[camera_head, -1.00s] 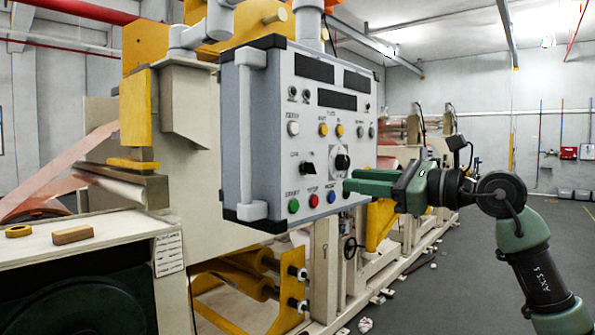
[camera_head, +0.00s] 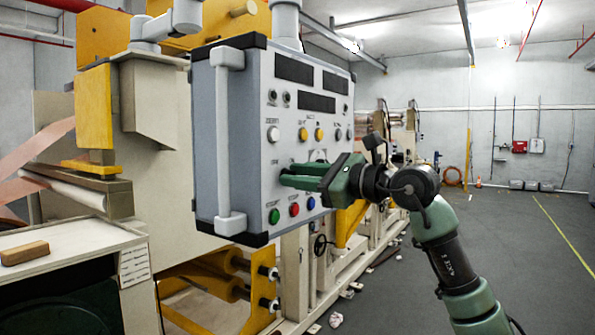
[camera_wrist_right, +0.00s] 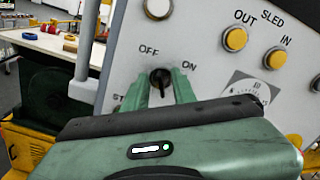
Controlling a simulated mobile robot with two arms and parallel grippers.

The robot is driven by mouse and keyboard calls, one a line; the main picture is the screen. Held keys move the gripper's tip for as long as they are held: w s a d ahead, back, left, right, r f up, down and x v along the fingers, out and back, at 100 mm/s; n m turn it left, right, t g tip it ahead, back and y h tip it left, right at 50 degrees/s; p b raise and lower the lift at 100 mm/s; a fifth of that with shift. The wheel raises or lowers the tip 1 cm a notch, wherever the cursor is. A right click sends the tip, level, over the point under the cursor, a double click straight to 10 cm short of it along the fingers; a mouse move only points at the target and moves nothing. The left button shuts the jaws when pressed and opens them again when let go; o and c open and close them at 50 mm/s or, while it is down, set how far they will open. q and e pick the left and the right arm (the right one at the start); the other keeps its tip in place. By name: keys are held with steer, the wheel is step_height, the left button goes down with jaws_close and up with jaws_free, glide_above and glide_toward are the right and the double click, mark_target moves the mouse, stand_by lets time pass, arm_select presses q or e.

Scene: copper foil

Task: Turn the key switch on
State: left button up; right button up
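The key switch (camera_wrist_right: 160,79) is small and black, on the pale control panel (camera_head: 297,120). In the right wrist view it sits between and below the OFF and ON labels, and its grip looks roughly upright. My right gripper (camera_wrist_right: 160,88) has one green finger on each side of it, with a gap between the fingers. I cannot tell whether either finger touches it. In the head view my right gripper (camera_head: 288,178) reaches the panel from the right and hides the switch. My left gripper is not in view.
Green (camera_head: 274,216), red (camera_head: 294,210) and blue (camera_head: 311,203) buttons sit just below my gripper. Yellow SLED buttons (camera_wrist_right: 235,39) and a dial (camera_wrist_right: 248,90) are close by. A grey handle (camera_head: 229,140) runs down the panel's left edge. The floor at right is open.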

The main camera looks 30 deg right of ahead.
steer(key=shift+s, duration=0.1)
jaws_close()
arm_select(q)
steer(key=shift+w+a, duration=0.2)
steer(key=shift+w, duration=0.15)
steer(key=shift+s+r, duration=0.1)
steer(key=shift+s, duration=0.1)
arm_select(e)
steer(key=shift+m, duration=0.3)
steer(key=shift+d, duration=0.1)
arm_select(q)
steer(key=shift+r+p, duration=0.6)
steer(key=shift+p, duration=0.05)
arm_select(e)
steer(key=m, duration=1.1)
steer(key=shift+d, duration=0.2)
steer(key=shift+r+m, duration=0.1)
steer(key=shift+m, duration=0.3)
